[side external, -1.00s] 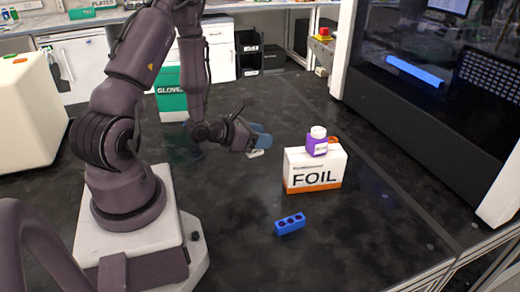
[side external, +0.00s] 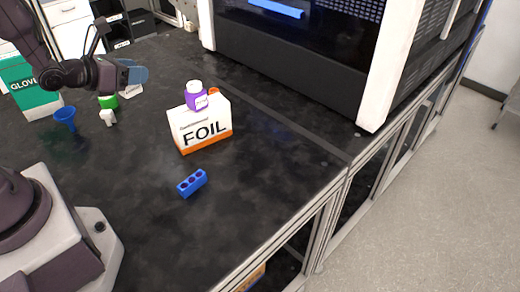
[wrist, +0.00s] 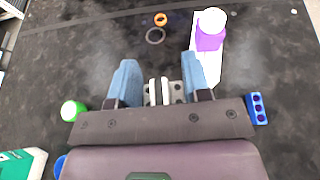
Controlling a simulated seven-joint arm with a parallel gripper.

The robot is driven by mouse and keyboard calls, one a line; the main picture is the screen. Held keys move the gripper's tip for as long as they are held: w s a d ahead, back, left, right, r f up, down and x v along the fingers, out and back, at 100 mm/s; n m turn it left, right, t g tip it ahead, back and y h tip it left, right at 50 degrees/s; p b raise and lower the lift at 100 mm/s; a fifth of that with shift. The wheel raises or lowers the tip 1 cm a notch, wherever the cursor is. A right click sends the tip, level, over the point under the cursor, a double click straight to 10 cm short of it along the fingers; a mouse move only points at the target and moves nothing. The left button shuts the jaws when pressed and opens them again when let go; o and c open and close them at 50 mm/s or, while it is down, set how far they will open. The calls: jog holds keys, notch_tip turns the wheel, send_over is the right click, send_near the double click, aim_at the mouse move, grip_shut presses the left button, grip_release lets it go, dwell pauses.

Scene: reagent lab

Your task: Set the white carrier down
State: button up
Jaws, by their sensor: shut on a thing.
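The white carrier is between my gripper's fingers in the wrist view (wrist: 165,91), with pale upright parts and a greyish plate with holes beside them. My gripper (wrist: 152,88) has blue fingers on either side of it and is shut on it. In the side external view my gripper (side external: 135,76) is at the upper left, behind and left of the foil box. Only the lower white edge of the carrier (side external: 133,91) shows below the fingers. I cannot tell whether the carrier touches the bench.
The foil box (side external: 205,128) bears a purple bottle (side external: 196,98). A blue rack with holes (side external: 192,183) lies in front. A blue funnel (side external: 65,116) and a green-topped item (side external: 108,102) are left of my gripper. The bench middle (side external: 140,150) is clear.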

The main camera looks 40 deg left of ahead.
jog(key=w+d+m+h, duration=0.3)
jog(key=w+d, duration=0.1)
jog(key=d, duration=0.6)
jog(key=w+d+m+h, duration=0.2)
jog(key=w+d+h, duration=0.1)
jog(key=d, duration=0.7)
jog(key=shift+g+h, duration=0.3)
jog(key=shift+g, duration=0.1)
jog(key=w+f, duration=0.4)
jog(key=w+d+f, duration=0.1)
jog(key=w+f, duration=0.8)
jog(key=f, duration=0.1)
jog(key=shift+w+d+f, duration=0.15)
jog(key=shift+d, duration=0.15)
jog(key=shift+w+f, duration=0.2)
jog(key=shift+f, duration=0.1)
jog(key=shift+w+f, duration=0.1)
jog(key=shift+f, duration=1.5)
